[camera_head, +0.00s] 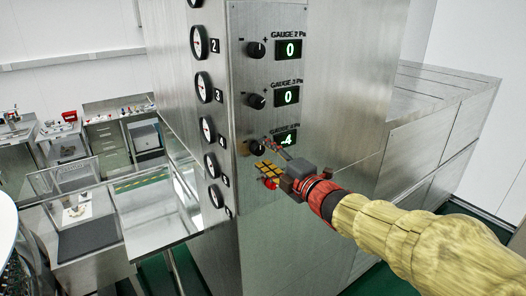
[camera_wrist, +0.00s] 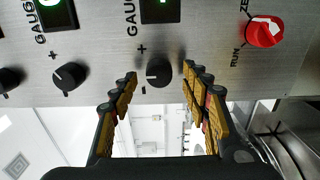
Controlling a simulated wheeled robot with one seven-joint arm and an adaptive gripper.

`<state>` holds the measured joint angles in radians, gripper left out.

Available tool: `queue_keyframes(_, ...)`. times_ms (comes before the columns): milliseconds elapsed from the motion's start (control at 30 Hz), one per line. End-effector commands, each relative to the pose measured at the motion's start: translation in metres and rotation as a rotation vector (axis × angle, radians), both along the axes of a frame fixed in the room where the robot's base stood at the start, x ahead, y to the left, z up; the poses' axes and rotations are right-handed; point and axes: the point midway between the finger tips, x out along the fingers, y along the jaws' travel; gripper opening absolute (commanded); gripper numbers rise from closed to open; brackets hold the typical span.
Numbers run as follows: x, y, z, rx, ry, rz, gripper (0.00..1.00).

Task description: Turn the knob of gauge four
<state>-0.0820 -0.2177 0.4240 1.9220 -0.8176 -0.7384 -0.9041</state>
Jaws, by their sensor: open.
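The gauge four knob (camera_head: 257,148) is a small black dial on the steel panel, below the gauge 3 knob. Its display (camera_head: 286,140) shows green digits that look like a 4, with a small mark before it. In the wrist view the knob (camera_wrist: 158,72) sits between the fingertips of my gripper (camera_wrist: 160,76), with a gap visible on both sides. My gripper (camera_head: 264,155) is open, at the panel around this knob in the head view. Its fingers partly cover the knob and label there.
Gauge 3's knob (camera_head: 256,100) and gauge 2's knob (camera_head: 256,50) are above. A red RUN/ZERO knob (camera_wrist: 264,31) lies to the right in the wrist view. Several round dials (camera_head: 207,130) line the panel's left side. Workbenches (camera_head: 90,240) stand at the left.

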Motion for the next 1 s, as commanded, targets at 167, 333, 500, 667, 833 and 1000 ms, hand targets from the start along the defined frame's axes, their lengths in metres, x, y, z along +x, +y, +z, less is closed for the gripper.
queue_keyframes(167,0.0124,0.0085,0.0007,0.001,-0.001,0.0,0.47)
queue_keyframes(333,0.0147,0.0101,0.0007,0.001,-0.001,0.0,0.47)
queue_keyframes(500,0.0145,0.0097,0.0005,0.001,-0.001,-0.001,0.46)
queue_keyframes(667,0.0144,0.0095,0.0004,0.001,-0.001,-0.001,0.37)
queue_keyframes(833,0.0144,0.0095,0.0004,0.001,0.0,-0.001,0.27)
queue_keyframes(1000,0.0144,0.0095,0.0003,0.001,0.001,-0.001,0.17)
